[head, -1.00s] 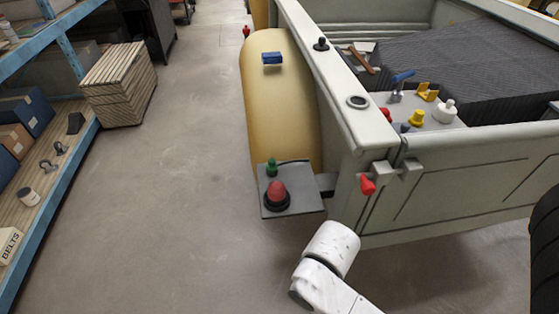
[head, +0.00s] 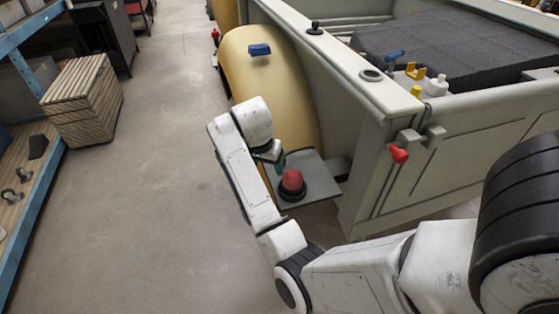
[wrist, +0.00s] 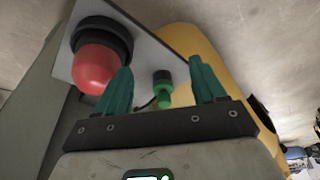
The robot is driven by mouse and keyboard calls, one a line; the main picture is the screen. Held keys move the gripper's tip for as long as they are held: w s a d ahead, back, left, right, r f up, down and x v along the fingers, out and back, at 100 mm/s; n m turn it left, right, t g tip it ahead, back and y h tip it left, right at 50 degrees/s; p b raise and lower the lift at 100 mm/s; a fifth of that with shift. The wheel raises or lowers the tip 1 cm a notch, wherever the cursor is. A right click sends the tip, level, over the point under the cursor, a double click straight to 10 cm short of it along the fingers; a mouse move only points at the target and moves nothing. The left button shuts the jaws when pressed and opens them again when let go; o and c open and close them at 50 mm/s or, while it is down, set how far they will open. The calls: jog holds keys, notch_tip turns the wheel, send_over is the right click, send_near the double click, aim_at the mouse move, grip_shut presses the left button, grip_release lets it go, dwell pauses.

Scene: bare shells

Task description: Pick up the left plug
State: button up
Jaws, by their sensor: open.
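A small green plug with a dark top (wrist: 163,92) stands on a grey plate (wrist: 160,48) beside the yellow fender. In the wrist view it lies between my gripper's (wrist: 160,64) two teal fingers, apart from both. The fingers are open and empty. In the head view my gripper (head: 271,157) is over the plate's far left part (head: 316,165), and I cannot make out the green plug there behind it. A red dome on a black base (head: 292,184) sits on the same plate, close by; it also shows in the wrist view (wrist: 97,68).
The yellow fender (head: 270,85) with a blue block (head: 259,49) lies beyond the plate. The truck bed's wall (head: 340,90) rises to the right, with a red knob (head: 399,154) on its rear. The floor to the left is clear up to a slatted crate (head: 85,100).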

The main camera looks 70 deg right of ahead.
jog(key=w+d+r+m+g+y+b, duration=0.1)
jog(key=d+r+m+y, duration=0.1)
jog(key=d+r+m, duration=0.6)
jog(key=f, duration=0.3)
jog(key=d+f, duration=0.1)
jog(key=f, duration=0.2)
jog(key=shift+s+d, duration=0.1)
jog(key=shift+d, duration=0.1)
jog(key=shift+s+d+f+p, duration=0.1)
jog(key=shift+s+f+p, duration=0.1)
jog(key=shift+f, duration=0.7)
jog(key=shift+s+d+f+p, duration=0.1)
jog(key=shift+f+p, duration=0.05)
jog(key=shift+f, duration=0.7)
jog(key=shift+s+d+f+p, duration=0.1)
jog(key=shift+s+f+p, duration=0.1)
jog(key=shift+f, duration=0.7)
jog(key=shift+c, duration=0.4)
jog(key=c, duration=1.1)
